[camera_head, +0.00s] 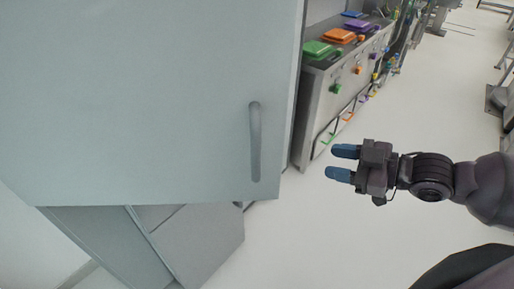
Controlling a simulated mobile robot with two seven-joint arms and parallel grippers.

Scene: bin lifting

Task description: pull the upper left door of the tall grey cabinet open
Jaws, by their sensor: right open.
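A large pale grey door panel (130,100) of the tall cabinet fills the left half of the head view. Its vertical bar handle (255,142) is near the panel's lower right corner, and nothing holds it. The panel's lower edge seems to stand out over the lower cabinet front (195,235); how far it is open I cannot tell. My right gripper (341,163) is open and empty, to the right of the handle and apart from it, with its blue fingertips pointing left. My left gripper is not in view. The cabinet's upper part is cut off.
Behind the cabinet on the right stands a grey counter (316,100) with green, orange and purple lidded containers (340,36) on top and coloured handles on its front. Pale open floor (300,245) lies below and around my right gripper. Metal equipment stands at the far right edge.

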